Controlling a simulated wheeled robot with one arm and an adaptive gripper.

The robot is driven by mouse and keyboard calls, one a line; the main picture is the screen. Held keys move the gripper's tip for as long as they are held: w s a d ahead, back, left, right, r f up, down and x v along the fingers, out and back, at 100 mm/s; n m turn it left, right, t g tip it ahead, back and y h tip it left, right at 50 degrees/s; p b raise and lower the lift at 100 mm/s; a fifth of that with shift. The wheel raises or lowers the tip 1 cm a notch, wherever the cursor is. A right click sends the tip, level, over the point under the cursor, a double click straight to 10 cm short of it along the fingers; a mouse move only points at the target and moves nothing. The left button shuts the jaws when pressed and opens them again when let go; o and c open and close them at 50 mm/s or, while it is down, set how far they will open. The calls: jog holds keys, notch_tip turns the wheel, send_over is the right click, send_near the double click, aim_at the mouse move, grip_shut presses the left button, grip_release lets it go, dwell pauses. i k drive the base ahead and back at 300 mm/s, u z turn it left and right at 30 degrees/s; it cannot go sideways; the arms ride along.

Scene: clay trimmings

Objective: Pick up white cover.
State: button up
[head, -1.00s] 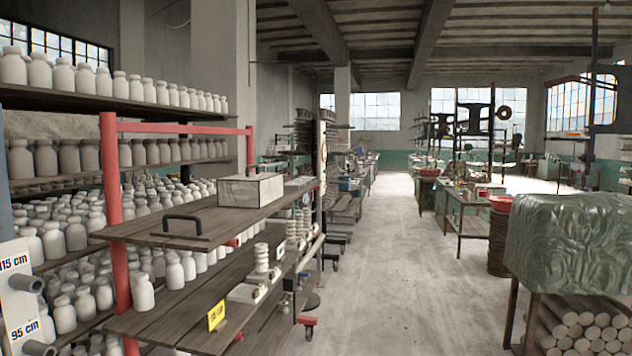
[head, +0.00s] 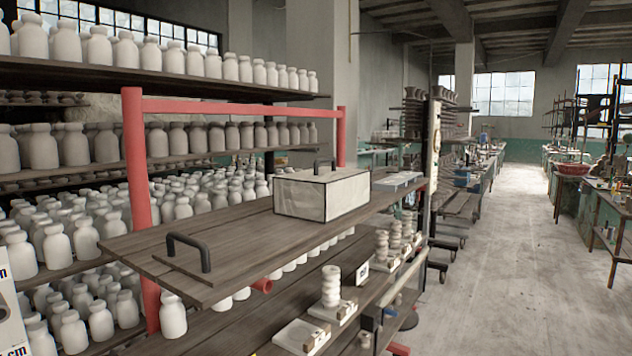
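A whitish box-shaped cover (head: 300,198) with dark edges sits on the upper wooden shelf board (head: 235,240) of a red-framed rack. A small dark handle (head: 318,165) stands on its top. Whether it hides anything beneath cannot be seen. I see no other clear candidate for a white cover. My gripper is not in view.
A black handle (head: 188,248) stands up from the board's near left end. A flat pale tray (head: 399,179) lies beyond the cover. White jars (head: 160,140) fill shelves behind. Stacked white pieces (head: 331,287) stand on the lower shelf. The floor aisle (head: 500,270) at right is clear.

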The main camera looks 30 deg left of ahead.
aim_at(323, 195)
jog(key=u, duration=0.7)
jog(key=i, duration=0.85)
jog(key=u, duration=0.95)
